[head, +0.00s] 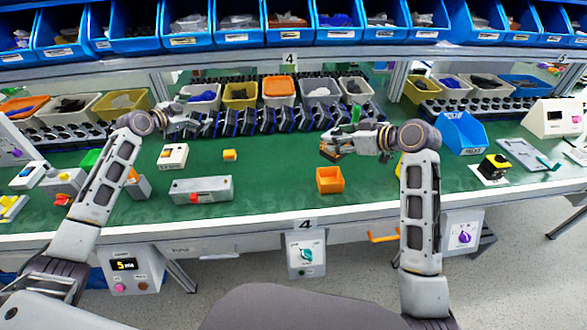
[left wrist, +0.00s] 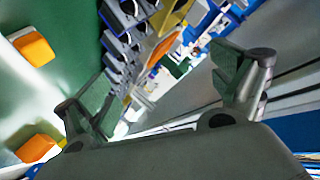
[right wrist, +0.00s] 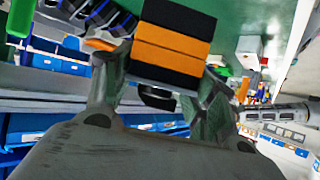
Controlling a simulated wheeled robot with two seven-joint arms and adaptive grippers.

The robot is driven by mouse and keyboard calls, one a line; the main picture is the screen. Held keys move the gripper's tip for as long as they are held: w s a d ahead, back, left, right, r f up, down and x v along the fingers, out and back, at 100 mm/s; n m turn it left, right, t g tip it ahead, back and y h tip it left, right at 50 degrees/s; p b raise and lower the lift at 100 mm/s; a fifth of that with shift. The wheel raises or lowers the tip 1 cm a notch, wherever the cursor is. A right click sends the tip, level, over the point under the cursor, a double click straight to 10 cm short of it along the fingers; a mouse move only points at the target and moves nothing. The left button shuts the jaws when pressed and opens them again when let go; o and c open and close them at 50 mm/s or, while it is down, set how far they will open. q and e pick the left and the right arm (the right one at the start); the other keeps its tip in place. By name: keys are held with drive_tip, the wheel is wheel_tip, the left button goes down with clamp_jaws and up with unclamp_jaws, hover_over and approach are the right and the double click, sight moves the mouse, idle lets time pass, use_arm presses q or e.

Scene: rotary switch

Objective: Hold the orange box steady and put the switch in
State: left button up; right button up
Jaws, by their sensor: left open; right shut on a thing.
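The orange box (head: 330,180) stands on the green table in front of my right gripper, its open top facing up. My right gripper (head: 333,147) is shut on the switch (right wrist: 170,50), a black block with orange bands. The switch also shows in the head view (head: 334,154), above and behind the box and apart from it. My left gripper (head: 180,119) is open and empty, well to the left of the box near the back of the table. Its spread fingers show in the left wrist view (left wrist: 160,95).
A grey box with a red button (head: 201,190) lies left of the orange box. A small yellow-orange block (head: 229,155) and a white button box (head: 173,156) sit nearby. Bins (head: 240,95) line the back. The table between the grey box and the orange box is clear.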

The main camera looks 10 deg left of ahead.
use_arm(q)
drive_tip(key=s+d+f+m+g+h, duration=0.1)
drive_tip(key=s+d+f+g+h, duration=0.2)
drive_tip(key=d, duration=0.9)
drive_tip(key=s+d+f+m+g+h, duration=0.1)
drive_tip(key=s+d+f+g+h, duration=0.2)
drive_tip(key=d, duration=0.9)
drive_tip(key=s+d+f+m+g+h, duration=0.2)
drive_tip(key=s+d+f+g+h, duration=0.1)
drive_tip(key=d, duration=0.9)
drive_tip(key=shift+s+d+f+g, duration=0.15)
drive_tip(key=shift+s+d+f, duration=0.1)
drive_tip(key=shift+s, duration=0.3)
drive_tip(key=shift+s+d+f+g, duration=0.15)
drive_tip(key=shift+s+f, duration=0.05)
drive_tip(key=shift+s, duration=0.3)
drive_tip(key=shift+w+d+f, duration=0.1)
drive_tip(key=shift+d, duration=0.05)
approach(340, 178)
drive_tip(key=shift+x, duration=2.4)
drive_tip(key=shift+f, duration=0.1)
drive_tip(key=shift+c, duration=0.4)
drive_tip(key=c, duration=1)
